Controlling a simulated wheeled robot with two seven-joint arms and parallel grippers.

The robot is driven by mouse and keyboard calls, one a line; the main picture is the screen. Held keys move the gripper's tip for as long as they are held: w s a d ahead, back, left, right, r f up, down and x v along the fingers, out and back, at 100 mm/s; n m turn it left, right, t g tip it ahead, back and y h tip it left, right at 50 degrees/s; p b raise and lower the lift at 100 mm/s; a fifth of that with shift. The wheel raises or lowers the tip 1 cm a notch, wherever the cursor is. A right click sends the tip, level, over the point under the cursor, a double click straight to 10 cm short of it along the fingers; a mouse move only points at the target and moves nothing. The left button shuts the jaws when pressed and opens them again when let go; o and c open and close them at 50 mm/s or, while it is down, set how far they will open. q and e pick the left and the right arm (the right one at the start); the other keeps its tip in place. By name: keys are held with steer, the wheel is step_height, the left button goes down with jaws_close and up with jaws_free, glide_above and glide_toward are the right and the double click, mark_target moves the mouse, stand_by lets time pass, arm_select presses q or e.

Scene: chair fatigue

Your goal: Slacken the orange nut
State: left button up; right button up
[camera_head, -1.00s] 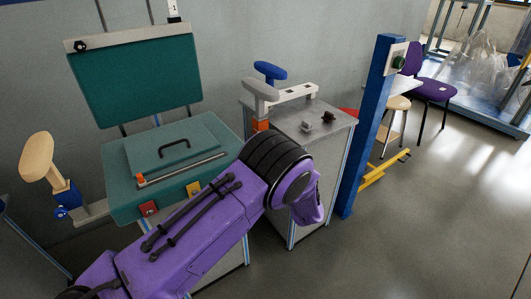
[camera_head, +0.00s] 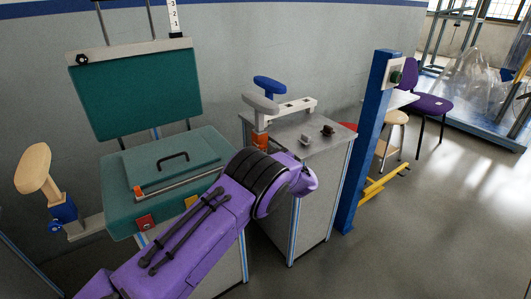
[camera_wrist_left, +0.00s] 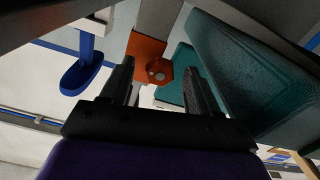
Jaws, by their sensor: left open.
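The orange nut (camera_wrist_left: 158,72) shows in the left wrist view, with a pale round centre, against an orange block (camera_wrist_left: 148,46). My left gripper (camera_wrist_left: 159,66) is open, with its two dark fingers either side of the nut in that view. The nut looks a little beyond the fingertips; I cannot tell whether they touch it. In the head view the orange block (camera_head: 259,140) shows under a grey pad (camera_head: 261,103), above my purple forearm. The nut and my left fingers are hidden there. My right gripper is in neither view.
A teal seat tester (camera_head: 120,205) with an upright teal back panel (camera_head: 135,90) stands left of the grey cabinet (camera_head: 325,190). Dark knobs (camera_head: 328,130) sit on the cabinet. A blue post (camera_head: 365,150) stands at its right.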

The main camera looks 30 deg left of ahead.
arm_select(q)
steer(key=c, duration=1.1)
steer(key=shift+o, duration=0.2)
steer(key=shift+f+n, duration=0.1)
steer(key=shift+n, duration=0.2)
steer(key=shift+f+n+b, duration=0.15)
steer(key=shift+n+b, duration=10.85)
steer(key=shift+n, duration=3.7)
